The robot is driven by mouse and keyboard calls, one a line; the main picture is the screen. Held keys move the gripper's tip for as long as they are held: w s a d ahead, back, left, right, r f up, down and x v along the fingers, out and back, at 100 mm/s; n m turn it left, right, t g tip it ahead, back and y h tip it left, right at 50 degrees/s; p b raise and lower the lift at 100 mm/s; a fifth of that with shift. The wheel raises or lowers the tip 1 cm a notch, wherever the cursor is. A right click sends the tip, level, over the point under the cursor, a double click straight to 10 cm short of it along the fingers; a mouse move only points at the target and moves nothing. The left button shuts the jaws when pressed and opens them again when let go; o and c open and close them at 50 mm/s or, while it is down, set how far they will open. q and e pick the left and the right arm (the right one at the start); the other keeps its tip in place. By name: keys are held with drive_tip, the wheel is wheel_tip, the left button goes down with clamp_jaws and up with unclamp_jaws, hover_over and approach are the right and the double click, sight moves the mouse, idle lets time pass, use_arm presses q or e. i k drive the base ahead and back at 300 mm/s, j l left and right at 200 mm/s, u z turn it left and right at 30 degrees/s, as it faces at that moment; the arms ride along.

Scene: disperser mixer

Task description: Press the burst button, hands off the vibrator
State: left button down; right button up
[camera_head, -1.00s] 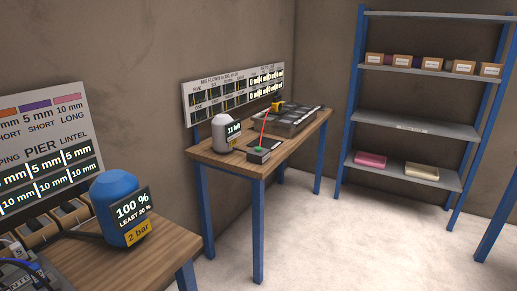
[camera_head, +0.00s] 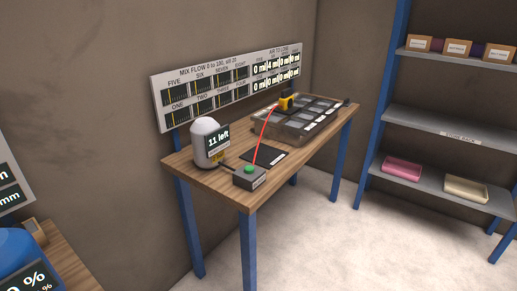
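The burst button is the green button (camera_head: 249,169) on a small dark box (camera_head: 250,178) at the front of the wooden table. A yellow and black device (camera_head: 286,103), which looks like the vibrator, stands on the back part of the grey compartment tray (camera_head: 310,121). A red line runs from near the button box up to it. A white domed unit (camera_head: 207,141) with a display reading "11 left" stands left of the button box. Neither of my grippers shows in the view, and nothing is seen touching the button or the yellow device.
The wooden table (camera_head: 213,184) has blue legs and a readout panel (camera_head: 225,90) behind it. A dark flat pad (camera_head: 265,155) lies by the tray. Blue-framed shelves (camera_head: 440,127) stand at the right. Another table with a blue unit (camera_head: 18,252) is at lower left. The floor in front is clear.

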sight(249, 169)
drive_tip(key=i+l, duration=0.4)
drive_tip(key=i, duration=0.2)
drive_tip(key=i+l+u, duration=0.15)
drive_tip(key=i+l, duration=0.2)
drive_tip(key=i, duration=0.2)
